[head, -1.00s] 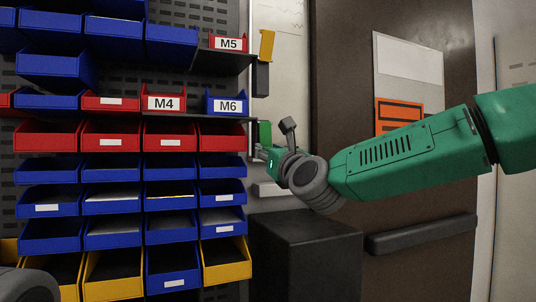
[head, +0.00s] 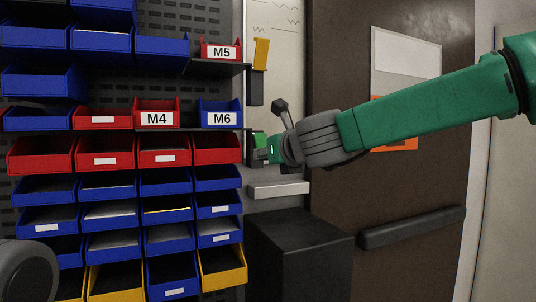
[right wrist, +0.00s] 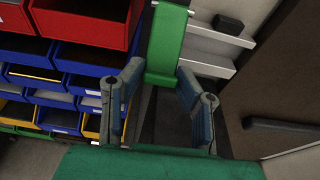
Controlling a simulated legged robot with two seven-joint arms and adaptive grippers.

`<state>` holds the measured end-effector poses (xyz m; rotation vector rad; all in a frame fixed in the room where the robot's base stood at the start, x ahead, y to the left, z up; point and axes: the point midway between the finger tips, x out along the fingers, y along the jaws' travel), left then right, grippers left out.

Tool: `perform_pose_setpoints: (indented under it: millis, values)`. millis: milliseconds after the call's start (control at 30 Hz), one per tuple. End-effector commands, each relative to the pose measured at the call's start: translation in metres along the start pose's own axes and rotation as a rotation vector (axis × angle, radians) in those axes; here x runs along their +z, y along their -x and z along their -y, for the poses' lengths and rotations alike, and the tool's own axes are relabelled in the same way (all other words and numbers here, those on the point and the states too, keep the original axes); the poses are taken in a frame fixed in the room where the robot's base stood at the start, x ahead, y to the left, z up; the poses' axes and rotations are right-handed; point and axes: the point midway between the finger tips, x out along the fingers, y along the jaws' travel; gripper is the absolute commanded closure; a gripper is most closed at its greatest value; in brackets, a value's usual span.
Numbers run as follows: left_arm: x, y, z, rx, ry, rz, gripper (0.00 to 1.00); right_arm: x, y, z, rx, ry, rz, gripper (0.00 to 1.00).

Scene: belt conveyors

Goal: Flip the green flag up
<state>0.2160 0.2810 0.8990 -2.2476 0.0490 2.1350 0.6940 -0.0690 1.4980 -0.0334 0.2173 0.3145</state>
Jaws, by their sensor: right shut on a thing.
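The green flag (head: 259,139) is at the right edge of the bin rack, below the blue M6 bin, in the head view. In the right wrist view the green flag (right wrist: 167,42) is a long green plate reaching down between the fingers. My right gripper (head: 262,152) is at the flag, with its arm coming in from the right. In the right wrist view my right gripper (right wrist: 160,72) has a finger on either side of the flag's lower end and is shut on it. My left gripper is not in view.
A yellow flag (head: 261,54) stands upright higher on the rack edge, beside the red M5 bin (head: 221,51). Red, blue and yellow bins fill the rack at left. A black box (head: 300,250) stands below my right gripper. A brown door with a bar (head: 412,228) is at right.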

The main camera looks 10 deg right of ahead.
Motion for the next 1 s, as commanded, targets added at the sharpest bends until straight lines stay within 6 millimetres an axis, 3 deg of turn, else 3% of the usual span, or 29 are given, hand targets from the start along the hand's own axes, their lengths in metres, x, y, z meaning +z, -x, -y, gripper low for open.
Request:
perform_pose_setpoints:
  millis: [467, 500, 533, 867, 1000]
  values:
    - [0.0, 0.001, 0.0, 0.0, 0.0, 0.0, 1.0, 0.002, 0.0, 0.002, -0.004, 0.0, -0.006, 1.0]
    - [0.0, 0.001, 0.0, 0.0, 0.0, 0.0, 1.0, 0.002, 0.0, 0.002, -0.004, 0.001, -0.006, 0.58]
    - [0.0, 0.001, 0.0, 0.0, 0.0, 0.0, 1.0, 0.002, 0.0, 0.002, -0.004, 0.0, -0.006, 0.52]
    - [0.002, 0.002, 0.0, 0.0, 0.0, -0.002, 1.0, 0.002, 0.004, 0.0, -0.002, 0.001, -0.006, 0.52]
    - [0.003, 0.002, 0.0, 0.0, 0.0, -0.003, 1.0, 0.003, 0.017, 0.001, -0.001, -0.001, -0.006, 0.52]
